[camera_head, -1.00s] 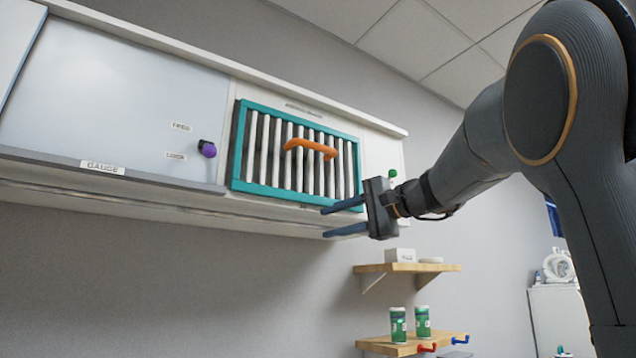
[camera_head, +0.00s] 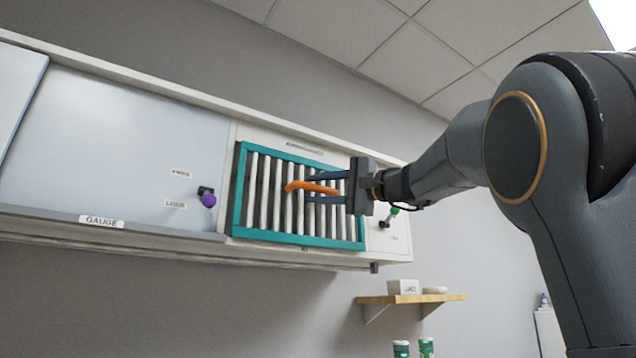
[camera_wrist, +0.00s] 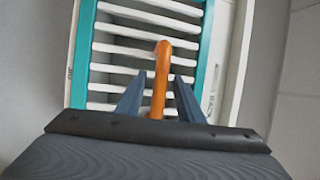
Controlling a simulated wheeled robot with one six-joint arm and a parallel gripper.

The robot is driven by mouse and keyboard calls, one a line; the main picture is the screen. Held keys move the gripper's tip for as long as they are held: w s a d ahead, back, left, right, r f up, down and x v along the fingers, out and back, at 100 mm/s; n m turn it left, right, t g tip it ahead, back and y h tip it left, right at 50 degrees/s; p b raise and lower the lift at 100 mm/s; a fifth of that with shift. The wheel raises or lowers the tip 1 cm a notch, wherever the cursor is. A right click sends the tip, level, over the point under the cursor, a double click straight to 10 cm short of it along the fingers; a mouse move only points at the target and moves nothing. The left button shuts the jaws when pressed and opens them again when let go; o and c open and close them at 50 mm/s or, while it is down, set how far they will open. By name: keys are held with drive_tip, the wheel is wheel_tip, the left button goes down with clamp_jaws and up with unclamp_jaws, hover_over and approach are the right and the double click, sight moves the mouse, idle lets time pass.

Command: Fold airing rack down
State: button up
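The airing rack (camera_head: 238,208) is a teal frame with white slats, upright against the white wall cabinet. Its orange handle (camera_head: 303,187) sticks out across the slats. My gripper (camera_head: 308,187) is in front of the rack, with its two blue fingers pointing at it from the right. The fingers are apart, one above and one below the handle's right end in the head view. In the wrist view the handle (camera_wrist: 161,75) lies between the two fingers (camera_wrist: 158,98), with gaps visible on both sides. The handle's near end is hidden behind the gripper body.
A purple knob (camera_head: 208,199) is on the cabinet left of the rack, and a green-tipped lever (camera_head: 394,210) is on its right. A grey panel marked GAUGE (camera_head: 110,140) is at the left. A wooden shelf (camera_head: 411,298) holds small items below.

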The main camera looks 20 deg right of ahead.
drive_tip(key=shift+w+a, duration=0.1)
drive_tip(key=shift+c, duration=0.4)
clamp_jaws()
drive_tip(key=shift+f+b, duration=0.15)
drive_tip(key=shift+b, duration=0.55)
